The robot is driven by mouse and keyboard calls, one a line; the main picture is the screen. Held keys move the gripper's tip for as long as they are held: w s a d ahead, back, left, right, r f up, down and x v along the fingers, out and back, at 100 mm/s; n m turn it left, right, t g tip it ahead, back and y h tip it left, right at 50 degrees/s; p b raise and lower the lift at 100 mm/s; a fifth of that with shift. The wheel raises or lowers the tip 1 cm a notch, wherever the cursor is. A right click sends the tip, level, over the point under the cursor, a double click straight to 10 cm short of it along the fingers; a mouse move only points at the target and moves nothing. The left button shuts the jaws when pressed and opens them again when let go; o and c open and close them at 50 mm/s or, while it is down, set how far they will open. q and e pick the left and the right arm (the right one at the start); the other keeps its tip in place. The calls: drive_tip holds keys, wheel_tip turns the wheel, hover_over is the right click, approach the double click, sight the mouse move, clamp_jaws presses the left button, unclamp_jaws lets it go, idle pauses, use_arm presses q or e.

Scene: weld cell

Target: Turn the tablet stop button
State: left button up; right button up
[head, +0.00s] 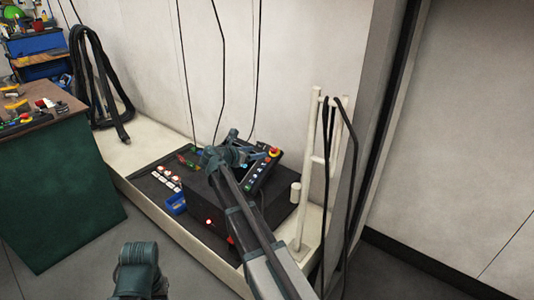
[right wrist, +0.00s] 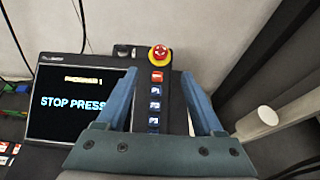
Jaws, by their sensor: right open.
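The tablet (head: 262,175) lies on a dark control box, with a red stop button (head: 274,152) on a yellow ring at its far end. In the right wrist view the tablet screen (right wrist: 80,98) reads "STOP PRESSED". The stop button (right wrist: 159,53) stands at the top of a column of small keys there. My right gripper (head: 243,146) is open over the tablet. Its two fingers (right wrist: 160,82) spread either side of the key column, with the button in the gap just past the tips and nothing between them. My left gripper is not in view; a teal part of my own arm shows at bottom left.
A green workbench (head: 55,185) is at left. Thin cables hang along the wall behind.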

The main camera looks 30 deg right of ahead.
sight(272, 149)
drive_tip(key=b+x, duration=0.3)
drive_tip(key=x, duration=0.6)
drive_tip(key=shift+w+f, duration=0.1)
drive_tip(key=shift+f, duration=0.05)
drive_tip(key=shift+w+d+f, duration=0.15)
drive_tip(key=shift+d, duration=0.45)
clamp_jaws()
